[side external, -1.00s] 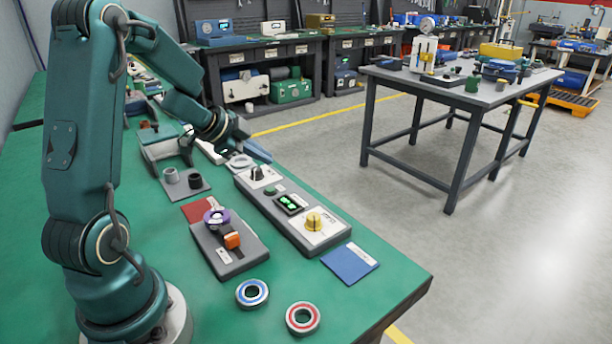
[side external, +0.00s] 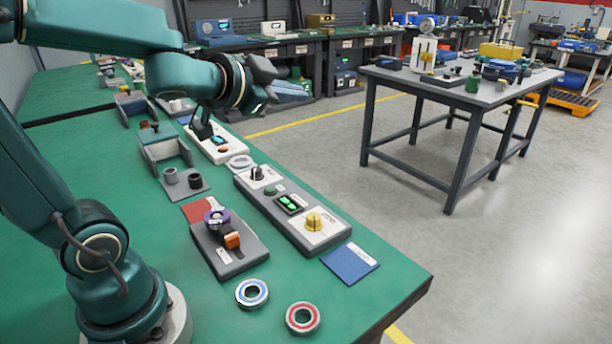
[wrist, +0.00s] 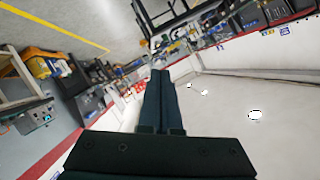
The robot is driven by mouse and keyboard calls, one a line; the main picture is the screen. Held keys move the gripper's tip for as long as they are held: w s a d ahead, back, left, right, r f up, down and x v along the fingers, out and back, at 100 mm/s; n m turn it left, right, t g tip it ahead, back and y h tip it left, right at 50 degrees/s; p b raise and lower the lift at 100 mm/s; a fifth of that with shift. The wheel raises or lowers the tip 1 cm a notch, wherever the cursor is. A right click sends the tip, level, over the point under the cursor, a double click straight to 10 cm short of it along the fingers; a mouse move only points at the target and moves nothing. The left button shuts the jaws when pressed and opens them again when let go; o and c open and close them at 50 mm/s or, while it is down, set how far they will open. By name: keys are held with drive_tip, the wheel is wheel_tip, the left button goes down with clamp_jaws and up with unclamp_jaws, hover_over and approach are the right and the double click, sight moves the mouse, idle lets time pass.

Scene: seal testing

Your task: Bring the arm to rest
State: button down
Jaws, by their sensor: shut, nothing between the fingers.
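My gripper (side external: 263,70) is raised above the green workbench (side external: 345,272) in the side external view, near the far end of the grey control panel. In that view its fingers are hard to make out against the background. In the wrist view the dark fingers of my gripper (wrist: 160,76) lie together, with nothing between them. The wrist view is tilted and looks out into the room, away from the bench top.
Below stand the control panel (side external: 272,202) with a yellow knob, a grey fixture (side external: 228,258) with purple and orange parts, a blue-ringed bearing (side external: 252,293) and a red-ringed bearing (side external: 303,318). A blue pad (side external: 350,263) lies near the bench's right edge. Air around my gripper looks clear.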

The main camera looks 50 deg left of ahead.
drive_tip(key=s+d+f+n+g+h, duration=0.1)
drive_tip(key=s+d+f+g, duration=0.3)
drive_tip(key=s, duration=0.4)
drive_tip(key=s+d+f+n+g+h, duration=0.2)
drive_tip(key=s+d+f, duration=0.4)
drive_tip(key=s, duration=0.3)
drive_tip(key=shift+d+n+g+h, duration=0.3)
drive_tip(key=shift+n+g, duration=0.3)
drive_tip(key=shift+g, duration=0.5)
